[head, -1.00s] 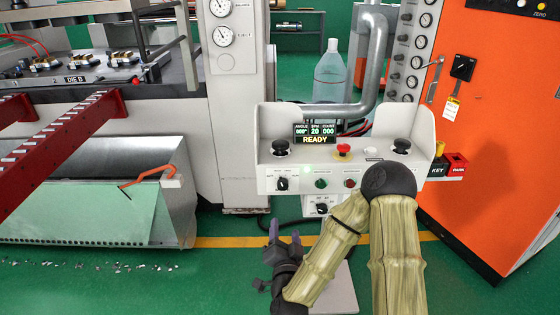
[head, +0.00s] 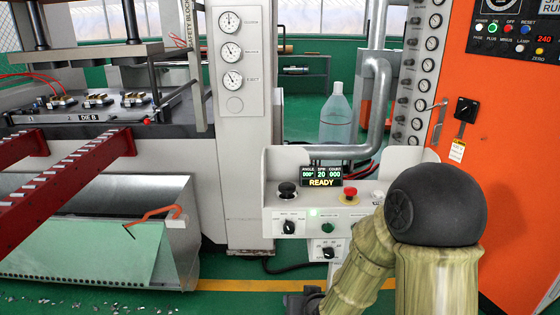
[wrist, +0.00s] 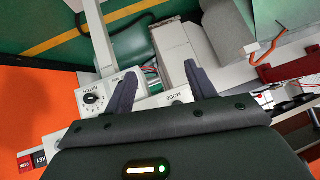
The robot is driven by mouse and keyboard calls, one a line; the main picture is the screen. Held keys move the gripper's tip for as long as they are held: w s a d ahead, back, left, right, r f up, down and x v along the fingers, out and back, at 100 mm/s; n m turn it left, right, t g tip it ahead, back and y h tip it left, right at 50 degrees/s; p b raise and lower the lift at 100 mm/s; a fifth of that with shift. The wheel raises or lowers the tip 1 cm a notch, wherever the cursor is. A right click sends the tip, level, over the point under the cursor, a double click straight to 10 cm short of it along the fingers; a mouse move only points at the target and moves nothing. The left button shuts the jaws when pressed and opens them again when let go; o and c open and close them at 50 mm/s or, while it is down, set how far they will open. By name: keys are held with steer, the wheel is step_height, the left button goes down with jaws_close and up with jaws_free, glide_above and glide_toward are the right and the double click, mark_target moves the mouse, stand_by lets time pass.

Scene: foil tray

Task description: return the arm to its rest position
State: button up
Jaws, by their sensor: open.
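My gripper (wrist: 160,82) shows in the wrist view with its two dark fingers spread apart and nothing between them. The control console lies beyond the fingers, with a knob plate (wrist: 95,97) to the left of them. In the head view my arm rises at the lower right, bent at a large black joint. A dark part near its wrist end shows at the bottom edge. The fingers cannot be made out there. Part of the console is hidden behind my arm.
The console (head: 275,223) stands close in front, its display reading READY. An orange cabinet (head: 490,170) is close on the right. Red rails (head: 75,175) and a metal chute (head: 180,215) with a green sheet (head: 90,258) are on the left. A clear bottle (head: 336,118) stands behind the console.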

steer(key=s+d+r+g+h, duration=0.1)
steer(key=s+d+r+g, duration=0.2)
steer(key=s+d, duration=0.25)
steer(key=s+d+r+g+h, duration=0.2)
steer(key=s+d+g, duration=0.15)
steer(key=s, duration=0.35)
steer(key=w+p+v, duration=0.3)
steer(key=p+v, duration=1)
steer(key=w+d+r+p+v, duration=0.1)
steer(key=w+p+v, duration=0.1)
steer(key=p+v, duration=1.2)
steer(key=shift+w+d, duration=0.15)
steer(key=shift+d, duration=0.2)
steer(key=shift+r, duration=0.15)
